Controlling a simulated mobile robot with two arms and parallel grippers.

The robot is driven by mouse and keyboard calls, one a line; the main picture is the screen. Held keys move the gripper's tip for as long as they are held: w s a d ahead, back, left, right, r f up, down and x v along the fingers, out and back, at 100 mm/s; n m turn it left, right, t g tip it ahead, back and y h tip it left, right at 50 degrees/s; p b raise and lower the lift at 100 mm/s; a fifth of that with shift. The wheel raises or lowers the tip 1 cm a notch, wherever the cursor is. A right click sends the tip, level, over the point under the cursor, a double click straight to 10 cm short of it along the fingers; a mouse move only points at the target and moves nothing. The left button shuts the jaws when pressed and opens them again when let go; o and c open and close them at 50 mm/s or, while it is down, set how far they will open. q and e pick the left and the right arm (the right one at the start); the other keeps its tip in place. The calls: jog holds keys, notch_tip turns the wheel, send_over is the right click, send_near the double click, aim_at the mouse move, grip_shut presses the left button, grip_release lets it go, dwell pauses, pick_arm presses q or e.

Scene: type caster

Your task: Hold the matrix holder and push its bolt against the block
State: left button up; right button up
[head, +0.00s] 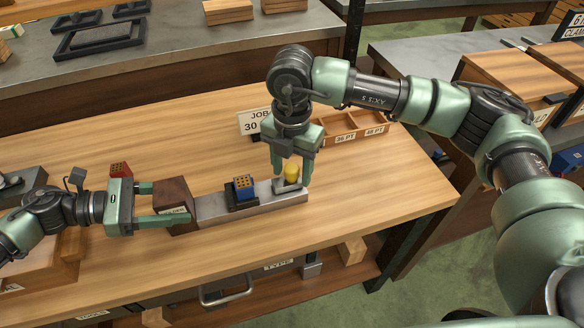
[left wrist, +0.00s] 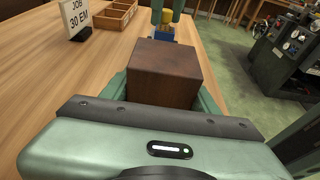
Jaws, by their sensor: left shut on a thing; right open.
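The matrix holder appears to be the long grey metal bar (head: 225,207) with a dark brown block (head: 174,194) at its left end. That brown block fills the left wrist view (left wrist: 165,72). My left gripper (head: 168,204) is shut on it, one finger on each side. A blue block (head: 243,191) with a gold-dotted top sits in a dark seat on the bar. A yellow knob, seemingly the bolt (head: 292,172), stands at the bar's right end, apart from the blue block. My right gripper (head: 291,178) is open, pointing down, with its fingers either side of the knob; contact cannot be told.
A red dotted block (head: 121,169) is behind my left gripper. A "JOB 30 EM" sign (head: 255,121) and a divided wooden tray (head: 350,127) stand behind the bar. The wooden bench (head: 390,190) is clear to the right, up to its edge.

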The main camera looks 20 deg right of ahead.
jog(key=shift+c, duration=0.3)
grip_shut()
jog(key=a, duration=0.5)
jog(key=shift+a, duration=0.1)
jog(key=shift+o, duration=0.3)
grip_release()
notch_tip(320, 180, up, 12)
